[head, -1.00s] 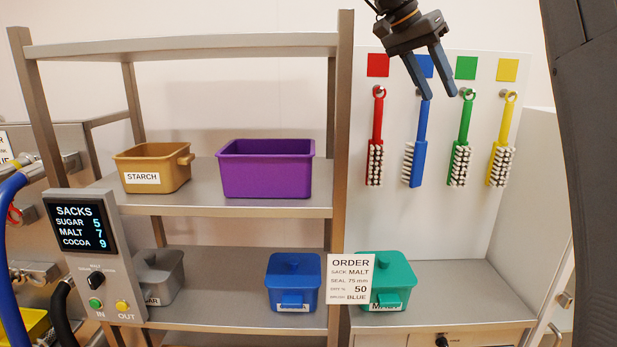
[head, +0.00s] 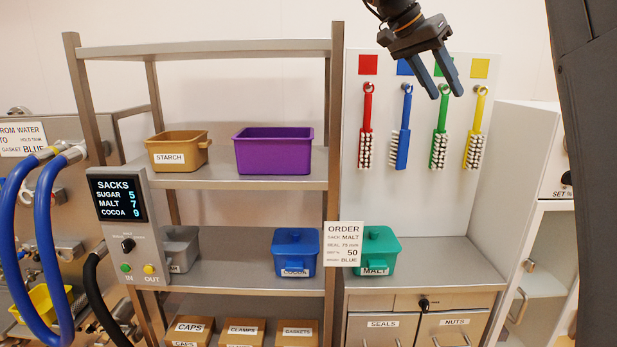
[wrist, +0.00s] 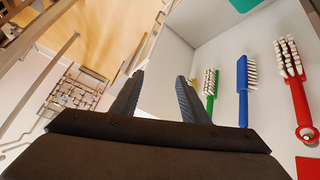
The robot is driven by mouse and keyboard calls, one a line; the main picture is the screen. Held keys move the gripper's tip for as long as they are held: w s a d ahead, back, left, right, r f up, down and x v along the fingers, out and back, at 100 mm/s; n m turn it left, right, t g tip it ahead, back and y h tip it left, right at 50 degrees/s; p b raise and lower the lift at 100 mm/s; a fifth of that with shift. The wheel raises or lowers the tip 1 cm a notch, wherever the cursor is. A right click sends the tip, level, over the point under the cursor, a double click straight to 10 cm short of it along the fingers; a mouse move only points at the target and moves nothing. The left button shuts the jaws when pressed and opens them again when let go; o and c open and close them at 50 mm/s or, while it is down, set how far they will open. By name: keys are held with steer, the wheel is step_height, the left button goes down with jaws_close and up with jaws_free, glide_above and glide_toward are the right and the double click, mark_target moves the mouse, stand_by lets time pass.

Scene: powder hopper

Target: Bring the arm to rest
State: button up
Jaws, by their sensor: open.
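My gripper (head: 440,92) is at the upper right of the head view, its two fingers spread apart and pointing down and right, with nothing between them. It is in front of the brush board (head: 420,190) and overlaps the area of the green brush in the picture. In the wrist view my gripper (wrist: 160,98) also shows empty, with two dark fingers apart. The brushes hang on the board: red (head: 366,130), blue (head: 401,130), green (head: 440,130) and yellow (head: 476,130).
A metal shelf rack (head: 240,185) holds a starch bin (head: 178,150), a purple bin (head: 272,152) and lidded tubs. The malt tub (head: 375,255) stands on the right counter (head: 430,262). A display box (head: 122,215) and blue hoses (head: 45,240) are at left. A white cabinet (head: 528,170) stands at right.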

steer(key=w+d+f+n+t+h+b, duration=0.1)
steer(key=w+d+f+t+h+b, duration=0.15)
steer(key=w+t, duration=0.25)
steer(key=w+d+f+n+t+h+b, duration=0.1)
steer(key=w+d+f+t+b, duration=0.15)
steer(key=w+t, duration=0.2)
steer(key=s+a+f+n+t+y+b, duration=0.1)
steer(key=a+f+n+y, duration=0.25)
steer(key=a+f, duration=0.4)
steer(key=a+f+n+t+y+b, duration=0.1)
steer(key=a+f+n+y, duration=0.3)
steer(key=f, duration=0.6)
steer(key=s+a+f+n+g+y+b, duration=0.1)
steer(key=s+a+f+g+y+b, duration=0.2)
steer(key=s+f, duration=0.85)
steer(key=s+a+f+n+g+y, duration=0.1)
steer(key=s+a+f+g, duration=0.35)
steer(key=s+f, duration=0.75)
steer(key=s+d+f+g+b, duration=0.1)
steer(key=s+d+f+g, duration=0.3)
steer(key=s, duration=0.6)
step_height(320, 180, down, 2)
steer(key=shift+f, duration=0.25)
steer(key=shift+w, duration=0.1)
